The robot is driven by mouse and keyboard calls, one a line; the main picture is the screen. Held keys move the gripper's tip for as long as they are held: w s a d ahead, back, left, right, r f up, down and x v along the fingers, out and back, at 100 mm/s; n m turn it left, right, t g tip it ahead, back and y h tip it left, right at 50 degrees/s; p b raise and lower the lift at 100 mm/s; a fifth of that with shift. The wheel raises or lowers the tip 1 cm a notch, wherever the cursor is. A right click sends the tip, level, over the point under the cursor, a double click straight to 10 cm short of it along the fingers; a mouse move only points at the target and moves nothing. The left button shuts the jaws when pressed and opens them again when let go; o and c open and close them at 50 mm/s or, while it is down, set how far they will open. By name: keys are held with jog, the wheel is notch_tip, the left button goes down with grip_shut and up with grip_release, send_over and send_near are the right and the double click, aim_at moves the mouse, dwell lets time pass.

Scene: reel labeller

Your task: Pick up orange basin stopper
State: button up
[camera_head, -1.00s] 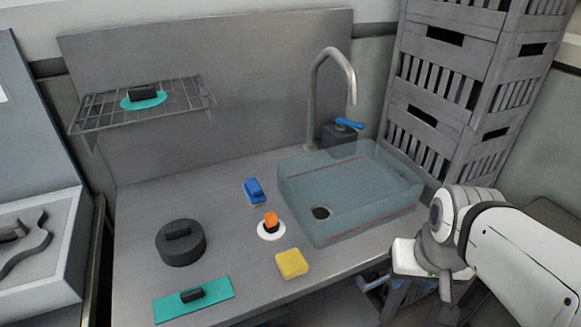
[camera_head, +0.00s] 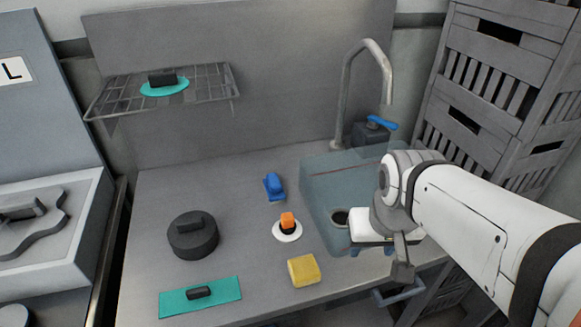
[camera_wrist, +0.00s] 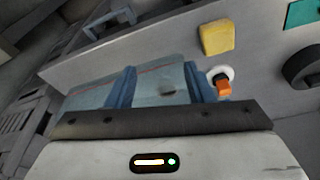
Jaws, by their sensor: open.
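The orange basin stopper (camera_head: 287,219) stands upright at the middle of a white disc (camera_head: 287,236) on the grey counter, left of the basin. My gripper (camera_head: 372,252) is over the front of the basin, to the right of the stopper. In the wrist view my gripper's two blue fingers (camera_wrist: 163,86) are well apart with nothing held between them. The fingers are mostly hidden behind my wrist in the head view.
A see-through blue basin (camera_head: 318,190) with a tap (camera_head: 345,95) stands at right. A blue-handled item (camera_head: 273,187), yellow sponge (camera_head: 303,270), dark round weight (camera_head: 192,236) and teal plate (camera_head: 200,298) surround the stopper. A wire rack (camera_head: 205,88) hangs at back left.

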jog(key=shift+o, duration=0.6)
jog(key=w+a+n+g, duration=0.1)
jog(key=w+a, duration=0.5)
jog(key=w, duration=0.4)
jog(key=shift+a+f+n, duration=0.25)
jog(key=shift+n, duration=0.05)
jog(key=n+g, duration=0.2)
send_over(288, 214)
notch_tip(288, 214, down, 5)
jog(key=shift+d+r, duration=0.1)
jog(key=shift+r, duration=0.05)
jog(key=shift+w+a+f, duration=0.15)
jog(key=shift+a+f, duration=0.1)
jog(key=shift+f, duration=0.35)
jog(key=f, duration=0.7)
jog(key=shift+s+d, duration=0.1)
jog(key=shift+s, duration=0.1)
jog(key=shift+c, duration=0.2)
jog(key=c, duration=1)
